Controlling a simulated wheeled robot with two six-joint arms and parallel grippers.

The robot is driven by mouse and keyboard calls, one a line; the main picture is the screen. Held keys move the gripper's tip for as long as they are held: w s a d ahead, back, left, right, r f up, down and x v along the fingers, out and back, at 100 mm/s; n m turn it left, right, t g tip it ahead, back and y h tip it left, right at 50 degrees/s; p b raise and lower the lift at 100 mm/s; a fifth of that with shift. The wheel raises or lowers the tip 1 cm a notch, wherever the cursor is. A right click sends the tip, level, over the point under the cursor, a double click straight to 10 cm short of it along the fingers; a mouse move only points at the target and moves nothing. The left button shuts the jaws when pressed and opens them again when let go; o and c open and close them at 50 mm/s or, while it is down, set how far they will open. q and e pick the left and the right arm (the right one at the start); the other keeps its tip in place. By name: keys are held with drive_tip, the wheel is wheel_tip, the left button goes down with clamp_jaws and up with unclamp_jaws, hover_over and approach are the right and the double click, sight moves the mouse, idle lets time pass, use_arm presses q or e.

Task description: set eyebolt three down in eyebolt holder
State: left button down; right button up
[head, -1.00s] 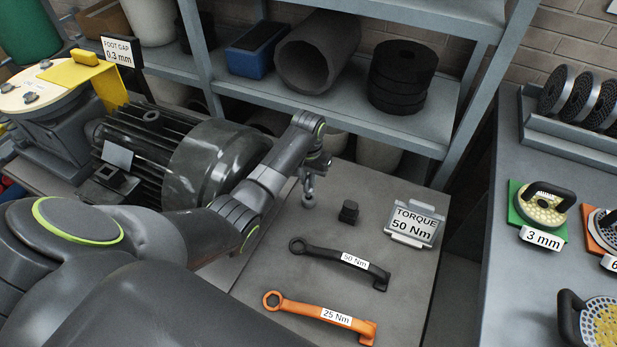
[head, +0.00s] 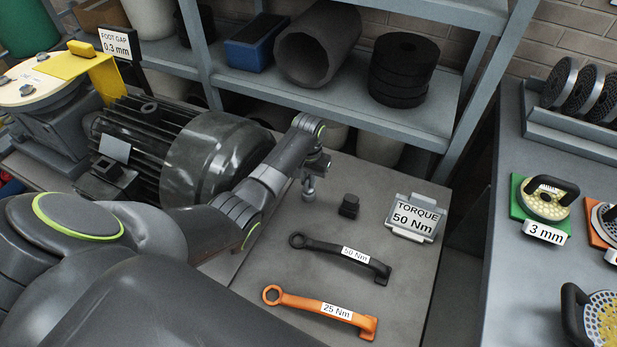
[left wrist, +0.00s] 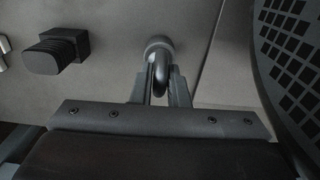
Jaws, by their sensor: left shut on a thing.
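My left gripper (head: 309,177) reaches down over the grey bench top beside the motor. It is shut on the eyebolt (left wrist: 158,76), whose dark ring shows between the two fingers in the left wrist view. A round grey collar (left wrist: 158,43) sits at the far end of the ring. I cannot tell whether it is the eyebolt's shoulder or part of the holder. In the head view the eyebolt (head: 308,190) hangs upright below the fingers, close to the bench top. Its lower end is too small to read. I cannot pick out the eyebolt holder for sure. My right gripper is not in view.
A black block (head: 349,205) stands just right of the gripper. The motor (head: 205,155) is close on the left. A shelf (head: 340,105) stands behind.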

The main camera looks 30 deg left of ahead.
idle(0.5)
use_arm(q)
drive_tip(key=shift+f, duration=0.1)
drive_tip(key=shift+c, duration=0.7)
unclamp_jaws()
idle(0.3)
wheel_tip(320, 180, up, 3)
drive_tip(key=p, duration=0.3)
drive_tip(key=shift+f, duration=0.2)
drive_tip(key=shift+r+p, duration=0.35)
drive_tip(key=shift+r, duration=2.85)
